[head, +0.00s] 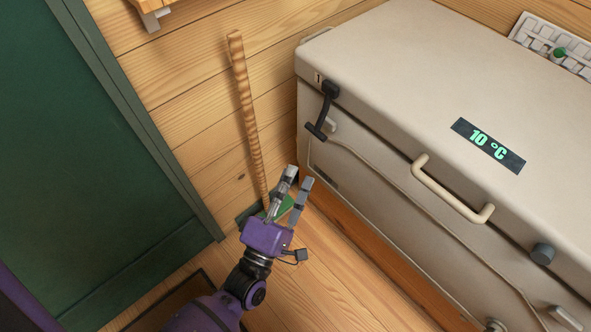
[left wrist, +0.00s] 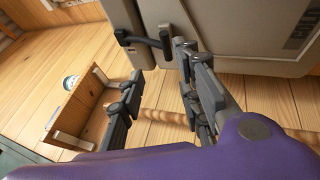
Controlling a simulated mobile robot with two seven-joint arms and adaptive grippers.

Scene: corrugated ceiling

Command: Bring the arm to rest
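My left gripper (head: 298,179) is low over the wooden floor, in front of the left end of a large cream chest. Its fingers are apart, with nothing between their tips. In the left wrist view the gripper (left wrist: 157,62) also shows an open gap, with a wooden stick (left wrist: 165,118) visible beyond it. In the head view this stick (head: 246,110) leans against the plank wall, just left of the gripper and apart from the fingers as far as I can tell. A green piece (head: 282,209) at its foot is partly hidden by the gripper. My right gripper is out of view.
The cream chest (head: 400,90) shows a "10 °C" display (head: 487,145), a handle (head: 450,190) and a dark latch (head: 325,107). A dark green door (head: 90,150) is at left. A mat (head: 170,300) lies below it. Floor (head: 325,285) right of my arm is clear.

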